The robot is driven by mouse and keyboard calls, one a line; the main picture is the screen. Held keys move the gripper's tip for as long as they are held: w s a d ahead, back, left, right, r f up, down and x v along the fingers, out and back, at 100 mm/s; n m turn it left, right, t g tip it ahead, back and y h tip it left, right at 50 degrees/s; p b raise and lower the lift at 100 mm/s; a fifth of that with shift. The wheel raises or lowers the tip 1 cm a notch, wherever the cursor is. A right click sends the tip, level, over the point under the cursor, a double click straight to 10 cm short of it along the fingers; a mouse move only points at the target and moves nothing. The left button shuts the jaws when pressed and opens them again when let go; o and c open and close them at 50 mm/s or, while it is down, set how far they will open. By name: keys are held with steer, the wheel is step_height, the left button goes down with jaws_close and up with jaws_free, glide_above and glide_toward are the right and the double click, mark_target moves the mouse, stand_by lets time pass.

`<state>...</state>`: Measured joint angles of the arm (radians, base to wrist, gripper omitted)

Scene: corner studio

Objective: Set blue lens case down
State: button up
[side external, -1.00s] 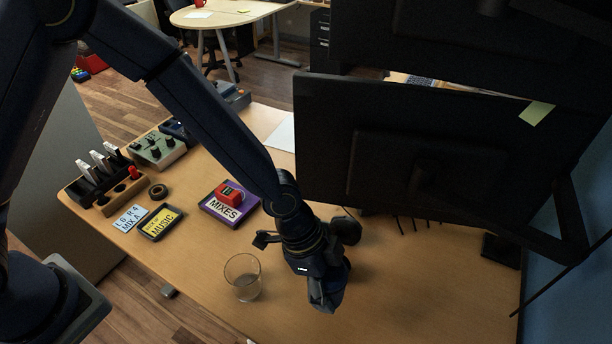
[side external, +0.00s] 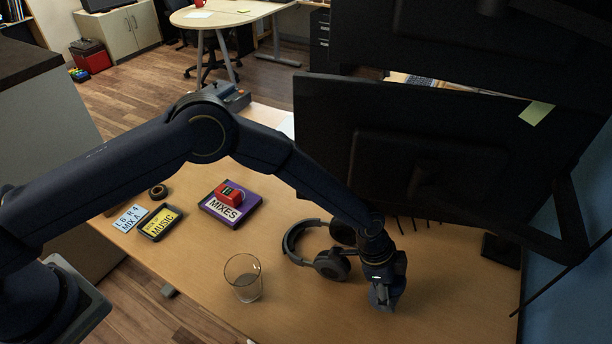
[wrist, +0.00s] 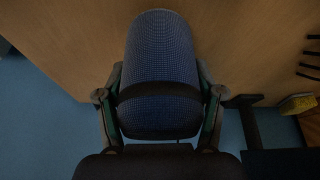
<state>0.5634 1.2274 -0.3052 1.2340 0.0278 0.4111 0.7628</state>
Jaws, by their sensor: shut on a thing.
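The blue lens case (wrist: 160,65) fills the middle of the wrist view, a rounded case with a fine dotted texture and a dark band across it. My gripper (wrist: 160,100) is shut on it, with one finger on each side. In the side external view my gripper (side external: 384,296) points down over the right part of the desk, to the right of the headphones. The case is hard to make out there, mostly hidden by the gripper. I cannot tell whether the case touches the desk.
Black headphones (side external: 330,262) lie just left of my gripper. A clear glass (side external: 243,278) stands near the front edge. A purple box (side external: 230,205) with a red item (side external: 230,190) lies further left. A large monitor (side external: 400,150) stands behind. The desk (side external: 450,290) right of my gripper is bare.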

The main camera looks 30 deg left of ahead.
steer(key=shift+f, duration=0.95)
steer(key=o, duration=1.4)
steer(key=shift+f, duration=0.15)
